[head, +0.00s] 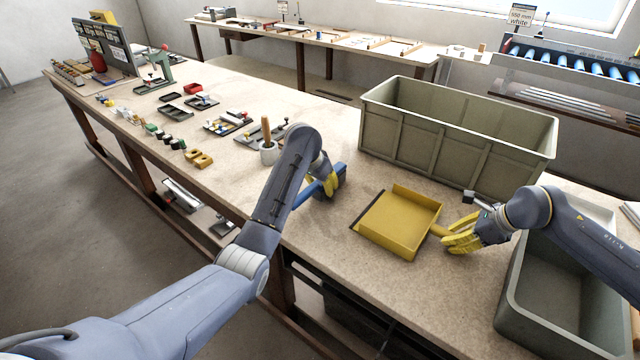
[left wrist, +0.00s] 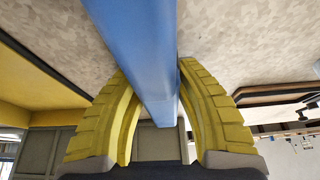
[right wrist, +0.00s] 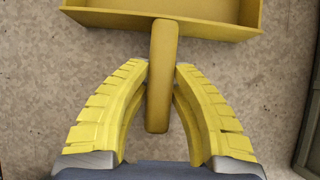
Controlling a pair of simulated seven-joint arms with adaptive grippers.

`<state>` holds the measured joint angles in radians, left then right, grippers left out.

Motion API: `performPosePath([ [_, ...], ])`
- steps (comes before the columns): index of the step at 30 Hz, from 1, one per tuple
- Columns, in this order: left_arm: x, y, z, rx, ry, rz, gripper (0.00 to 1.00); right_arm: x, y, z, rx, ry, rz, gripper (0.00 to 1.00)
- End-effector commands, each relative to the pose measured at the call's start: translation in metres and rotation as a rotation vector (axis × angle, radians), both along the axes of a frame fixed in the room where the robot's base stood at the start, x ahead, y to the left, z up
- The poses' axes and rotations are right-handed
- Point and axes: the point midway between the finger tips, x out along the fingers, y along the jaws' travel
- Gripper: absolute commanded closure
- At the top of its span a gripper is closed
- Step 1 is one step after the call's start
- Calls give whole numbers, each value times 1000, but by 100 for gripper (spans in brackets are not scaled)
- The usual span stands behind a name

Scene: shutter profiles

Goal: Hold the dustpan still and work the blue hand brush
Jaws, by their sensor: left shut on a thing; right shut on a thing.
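The yellow dustpan (head: 398,220) lies on the speckled worktop in the head view, its dark-edged open side toward the left. My right gripper (head: 446,238) is shut on its yellow handle, which also shows between the fingers in the right wrist view (right wrist: 161,80). The blue hand brush (head: 341,176) is left of the dustpan, apart from it. My left gripper (head: 330,187) is shut on the brush's handle, seen as a blue bar in the left wrist view (left wrist: 146,50). My left arm hides part of the brush, and I cannot tell whether its bristles touch the worktop.
A large grey-green crate (head: 440,150) stands behind the dustpan. A grey bin (head: 530,290) is at the right front. A cup with a wooden-handled tool (head: 268,152) and several trays of small parts stand to the left. The worktop between brush and dustpan is clear.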

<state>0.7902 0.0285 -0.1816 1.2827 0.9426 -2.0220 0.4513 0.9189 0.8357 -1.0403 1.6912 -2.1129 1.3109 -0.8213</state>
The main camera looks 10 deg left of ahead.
Motion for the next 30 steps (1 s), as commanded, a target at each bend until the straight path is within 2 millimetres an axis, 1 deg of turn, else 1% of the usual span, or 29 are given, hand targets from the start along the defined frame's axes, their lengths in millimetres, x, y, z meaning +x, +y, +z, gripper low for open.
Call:
performPosePath([
  [3,-1,-3,0,-1,0,0,99,0,0,0,0,0,0,98],
  [17,-2,-4,0,-1,0,0,99,0,0,0,0,0,0,98],
  [30,-12,-26,-1,-1,2,-2,99,0,0,0,0,0,0,98],
])
